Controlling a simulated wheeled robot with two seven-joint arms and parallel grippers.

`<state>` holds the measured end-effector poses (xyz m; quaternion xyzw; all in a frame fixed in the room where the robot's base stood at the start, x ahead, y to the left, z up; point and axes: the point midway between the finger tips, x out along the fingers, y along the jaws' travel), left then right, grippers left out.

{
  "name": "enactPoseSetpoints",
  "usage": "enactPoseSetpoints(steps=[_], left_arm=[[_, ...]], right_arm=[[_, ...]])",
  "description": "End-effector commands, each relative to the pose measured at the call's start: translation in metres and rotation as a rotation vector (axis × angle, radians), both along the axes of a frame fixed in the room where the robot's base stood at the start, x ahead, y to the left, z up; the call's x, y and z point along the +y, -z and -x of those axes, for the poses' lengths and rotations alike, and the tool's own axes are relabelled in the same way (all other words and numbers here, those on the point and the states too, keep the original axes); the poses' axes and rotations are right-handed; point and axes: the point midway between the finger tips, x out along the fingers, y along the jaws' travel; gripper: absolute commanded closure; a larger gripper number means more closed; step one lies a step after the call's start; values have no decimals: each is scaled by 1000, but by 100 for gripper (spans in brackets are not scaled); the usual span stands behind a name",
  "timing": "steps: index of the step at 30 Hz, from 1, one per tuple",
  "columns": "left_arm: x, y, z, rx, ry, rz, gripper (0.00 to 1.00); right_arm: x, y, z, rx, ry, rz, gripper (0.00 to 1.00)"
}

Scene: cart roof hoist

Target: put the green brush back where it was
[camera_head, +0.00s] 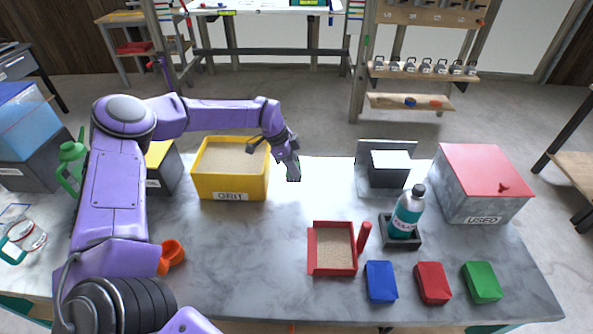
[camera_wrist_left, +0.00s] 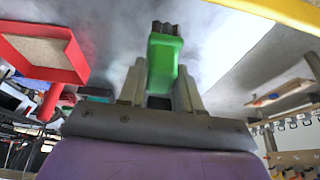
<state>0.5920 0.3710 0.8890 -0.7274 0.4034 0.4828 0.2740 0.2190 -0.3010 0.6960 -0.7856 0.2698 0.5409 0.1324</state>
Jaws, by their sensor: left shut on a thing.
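The green brush (camera_wrist_left: 165,60) shows in the left wrist view as a green block with a dark end, between the two fingers of my left gripper (camera_wrist_left: 160,85), which is shut on it. In the head view my left gripper (camera_head: 293,170) hangs over the back of the table, just right of the yellow GRIT bin (camera_head: 230,195). There the brush cannot be made out clearly. My right gripper is not in view.
A red tray of grit (camera_head: 311,248) lies mid-table. A teal bottle (camera_head: 407,212) stands in a dark holder, behind blue (camera_head: 381,282), red (camera_head: 433,283) and green (camera_head: 482,282) blocks. The USED box (camera_head: 485,208) is at right. Table between GRIT bin and tray is bare.

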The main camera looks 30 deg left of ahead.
Motion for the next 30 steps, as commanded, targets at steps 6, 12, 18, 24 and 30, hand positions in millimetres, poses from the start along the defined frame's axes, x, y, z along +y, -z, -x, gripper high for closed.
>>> enactPoseSetpoints(steps=[6, 12, 18, 24, 30], left_arm=[[1, 27, -13, 5, 2, -1, 97], [1, 46, -13, 0, 0, 0, 97], [1, 47, -13, 0, 0, 0, 97], [1, 47, -13, 0, 0, 0, 41], [1, 47, -13, 0, 0, 0, 41]], right_arm=[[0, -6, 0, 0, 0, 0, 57], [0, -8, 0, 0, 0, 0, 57], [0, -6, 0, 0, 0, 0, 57], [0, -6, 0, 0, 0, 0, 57], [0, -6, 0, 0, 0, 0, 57]])
